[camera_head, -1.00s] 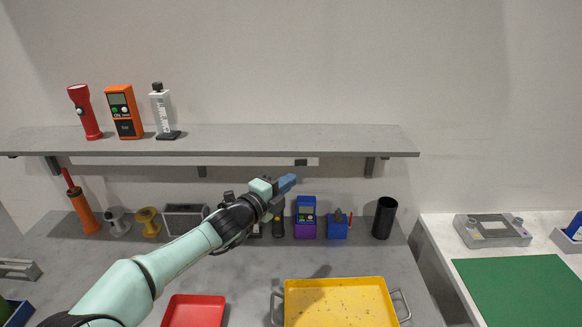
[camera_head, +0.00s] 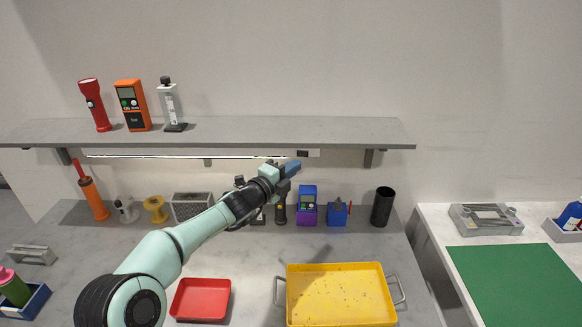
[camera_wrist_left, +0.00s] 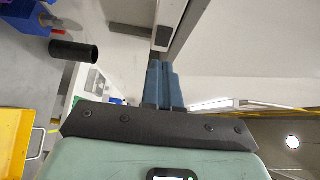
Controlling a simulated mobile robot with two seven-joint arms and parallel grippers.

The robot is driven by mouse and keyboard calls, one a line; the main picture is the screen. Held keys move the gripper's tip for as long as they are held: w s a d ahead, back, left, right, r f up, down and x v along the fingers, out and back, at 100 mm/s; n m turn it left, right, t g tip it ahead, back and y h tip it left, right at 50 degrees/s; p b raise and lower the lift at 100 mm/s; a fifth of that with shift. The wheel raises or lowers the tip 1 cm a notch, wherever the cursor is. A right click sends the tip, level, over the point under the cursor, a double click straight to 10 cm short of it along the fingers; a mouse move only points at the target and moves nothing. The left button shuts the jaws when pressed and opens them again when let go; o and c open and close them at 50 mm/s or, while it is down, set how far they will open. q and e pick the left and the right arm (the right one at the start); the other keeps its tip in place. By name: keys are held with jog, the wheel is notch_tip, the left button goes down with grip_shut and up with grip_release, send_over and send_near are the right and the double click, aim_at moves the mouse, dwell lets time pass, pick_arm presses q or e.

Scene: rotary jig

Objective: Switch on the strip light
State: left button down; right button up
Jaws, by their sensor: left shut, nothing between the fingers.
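The strip light (camera_head: 190,155) is a long thin white bar under the grey shelf. A bright line runs along it; I cannot tell whether it is lit. A dark switch block (camera_head: 302,154) sits at its right end and also shows in the left wrist view (camera_wrist_left: 162,38). My left gripper (camera_head: 293,166) is shut and empty, its blue fingers just below the switch in the head view. In the left wrist view the fingertips (camera_wrist_left: 163,68) point towards the switch, with a small gap showing. My right gripper is not in view.
The shelf (camera_head: 240,130) carries a red flashlight (camera_head: 94,103), an orange meter (camera_head: 132,104) and a white bottle (camera_head: 170,104). Below stand a purple-and-blue device (camera_head: 307,206), a blue block (camera_head: 337,212) and a black cylinder (camera_head: 382,207). Yellow (camera_head: 340,295) and red (camera_head: 201,298) trays lie in front.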

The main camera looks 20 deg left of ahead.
pick_arm(q)
jog(key=a+b+v, duration=0.1)
jog(key=a+v, duration=0.1)
jog(key=v, duration=0.7)
jog(key=shift+a, duration=0.15)
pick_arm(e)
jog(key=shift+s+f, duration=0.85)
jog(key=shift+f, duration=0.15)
pick_arm(q)
jog(key=shift+w, duration=0.1)
